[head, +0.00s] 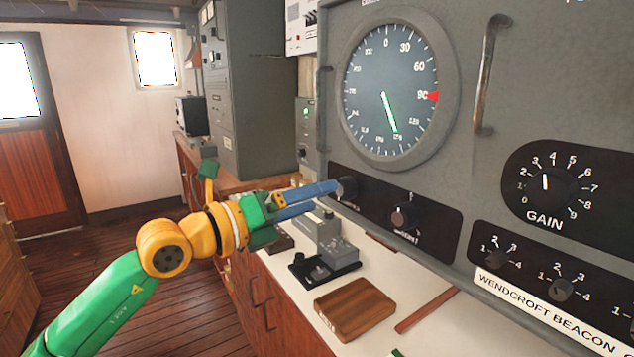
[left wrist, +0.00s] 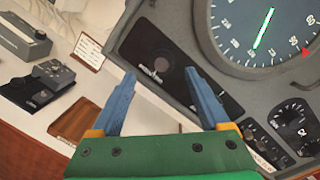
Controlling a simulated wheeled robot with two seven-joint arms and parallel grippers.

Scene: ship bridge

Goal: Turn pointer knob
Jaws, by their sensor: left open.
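A dark round knob (head: 347,188) sits at the left end of the black strip below the big round dial. A second knob (head: 404,217) with a small reddish mark is to its right. My left gripper (head: 326,197) is open, its blue fingers reaching toward the left knob; the upper fingertip overlaps that knob's edge in the head view. In the left wrist view a knob (left wrist: 162,63) shows between the open fingers (left wrist: 160,73), with nothing held. I cannot tell whether a finger touches it. The dial's green needle (head: 389,111) points down, slightly right. My right gripper is not in view.
A gain knob (head: 551,184) and smaller selector knobs (head: 561,289) are on the panel at right. A metal handle (head: 489,75) stands out from the panel. A wooden block (head: 355,307) and a grey-black device (head: 328,264) are on the white desk. Open floor is at left.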

